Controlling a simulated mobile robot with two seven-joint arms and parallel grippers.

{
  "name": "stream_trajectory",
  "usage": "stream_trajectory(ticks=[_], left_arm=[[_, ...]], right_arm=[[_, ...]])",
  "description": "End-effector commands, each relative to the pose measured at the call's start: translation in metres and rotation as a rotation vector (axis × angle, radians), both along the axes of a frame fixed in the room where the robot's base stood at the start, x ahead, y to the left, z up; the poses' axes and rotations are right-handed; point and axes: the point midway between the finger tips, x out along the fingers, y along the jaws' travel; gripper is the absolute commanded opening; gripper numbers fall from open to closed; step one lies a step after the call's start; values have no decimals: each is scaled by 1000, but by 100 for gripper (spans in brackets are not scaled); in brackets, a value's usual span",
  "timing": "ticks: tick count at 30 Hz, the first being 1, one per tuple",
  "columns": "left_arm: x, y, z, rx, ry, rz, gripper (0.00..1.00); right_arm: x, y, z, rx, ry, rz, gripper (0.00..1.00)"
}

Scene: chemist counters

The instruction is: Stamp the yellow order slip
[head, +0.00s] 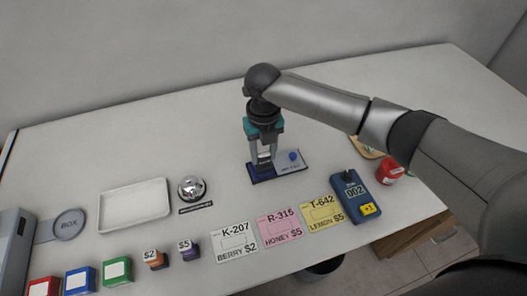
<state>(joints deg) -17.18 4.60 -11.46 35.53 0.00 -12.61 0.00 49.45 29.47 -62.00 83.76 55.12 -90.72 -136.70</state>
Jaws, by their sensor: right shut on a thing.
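The yellow order slip (322,213), marked T-642 LEMON $5, lies flat near the counter's front edge, right of the pink slip (279,226) and the white slip (236,241). My right gripper (264,154) points down behind the slips. It is shut on a small dark thing, probably the stamp (264,158), mostly hidden between the fingers. The thing is over the dark blue ink pad (258,180); I cannot tell whether it touches. My left gripper is out of view.
A blue device marked 002 (352,190) stands right of the yellow slip, near a red can (390,171). Left are a bell (191,187), a white tray (135,221), small price boxes (154,259) and coloured boxes (80,281). The back of the counter is clear.

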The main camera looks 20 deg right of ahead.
Motion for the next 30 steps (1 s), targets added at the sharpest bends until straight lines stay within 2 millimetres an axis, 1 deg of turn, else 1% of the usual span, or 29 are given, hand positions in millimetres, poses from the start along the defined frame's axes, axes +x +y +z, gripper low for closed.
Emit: stream_trajectory(ticks=[30], left_arm=[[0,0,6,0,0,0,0]], right_arm=[[0,0,-2,0,0,0,9]])
